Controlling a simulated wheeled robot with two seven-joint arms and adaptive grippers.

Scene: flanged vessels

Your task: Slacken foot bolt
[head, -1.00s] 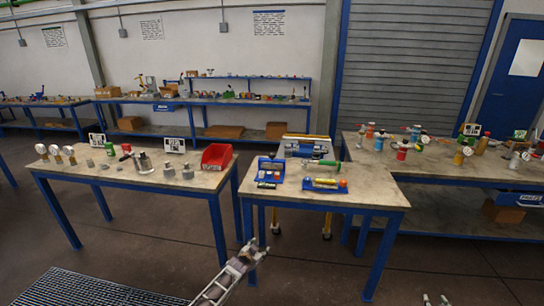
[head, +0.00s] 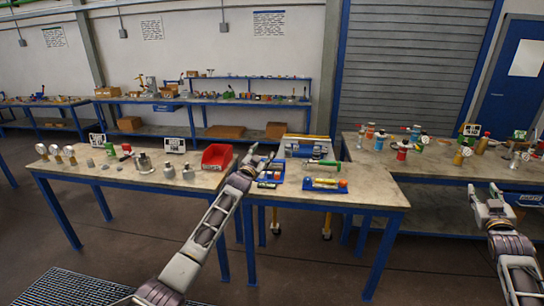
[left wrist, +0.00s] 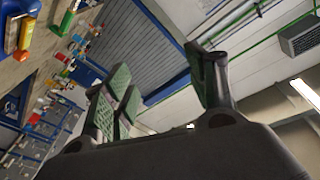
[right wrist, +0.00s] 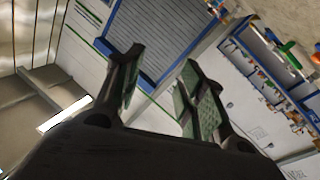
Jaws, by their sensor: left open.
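No foot bolt can be made out at this size. Small grey metal vessels (head: 144,163) stand on the left table, with more grey pieces beside them. My left gripper (head: 262,156) is raised near the gap between the left and middle tables, just right of the red bin. In the left wrist view its fingers (left wrist: 165,88) are apart with nothing between them. My right gripper (head: 482,191) is at the right, in front of the right table. In the right wrist view its fingers (right wrist: 158,85) are apart and empty.
A red bin (head: 216,157) stands at the left table's right end. The middle table holds a blue tray (head: 325,185), a green-handled tool (head: 325,163) and a blue fixture (head: 305,147). The right table (head: 372,160) carries several coloured fittings. The middle table's front right corner is bare.

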